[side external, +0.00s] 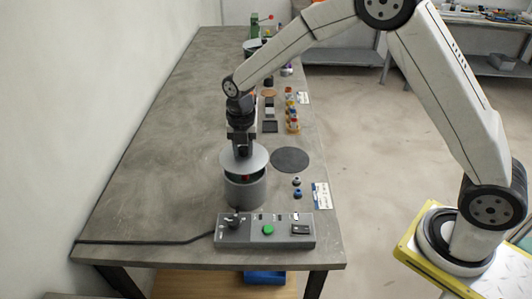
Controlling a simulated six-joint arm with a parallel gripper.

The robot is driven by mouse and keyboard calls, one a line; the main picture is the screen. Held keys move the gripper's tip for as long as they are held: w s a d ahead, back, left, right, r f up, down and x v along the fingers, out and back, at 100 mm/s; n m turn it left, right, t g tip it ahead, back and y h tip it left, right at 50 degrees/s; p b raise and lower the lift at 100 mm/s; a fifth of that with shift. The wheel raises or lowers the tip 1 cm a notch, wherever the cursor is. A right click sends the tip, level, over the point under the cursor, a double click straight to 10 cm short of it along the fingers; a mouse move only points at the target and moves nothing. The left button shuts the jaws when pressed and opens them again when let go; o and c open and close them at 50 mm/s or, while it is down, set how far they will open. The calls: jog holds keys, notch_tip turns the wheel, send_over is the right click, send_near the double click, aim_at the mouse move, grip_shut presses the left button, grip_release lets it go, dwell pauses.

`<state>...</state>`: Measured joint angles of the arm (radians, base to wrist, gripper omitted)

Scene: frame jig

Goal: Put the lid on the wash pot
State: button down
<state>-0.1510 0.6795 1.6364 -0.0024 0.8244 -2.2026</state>
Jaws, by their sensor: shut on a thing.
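The wash pot (246,193) is a grey cylinder near the front of the bench. The lid (258,161) is a light grey disc, roughly level, just above the pot's mouth. A dark gap with a bit of green and red shows between lid and pot on the near side. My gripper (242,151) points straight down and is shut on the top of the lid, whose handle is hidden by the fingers. I cannot tell whether the far side of the lid touches the rim.
A control box (265,231) with a green button stands in front of the pot, its cable running left. A dark round mat (290,160) lies to the right. Small blue-capped parts (297,187) and a card (320,195) lie by the right edge. The bench's left side is clear.

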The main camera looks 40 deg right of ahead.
aim_at(244, 159)
jog(key=shift+f, duration=1.2)
jog(key=shift+f, duration=0.8)
dwell(0.5)
jog(key=shift+c, duration=0.7)
grip_release()
jog(key=shift+r, duration=0.2)
jog(key=shift+r, duration=0.55)
jog(key=shift+r, duration=0.1)
jog(key=shift+r, duration=3.4)
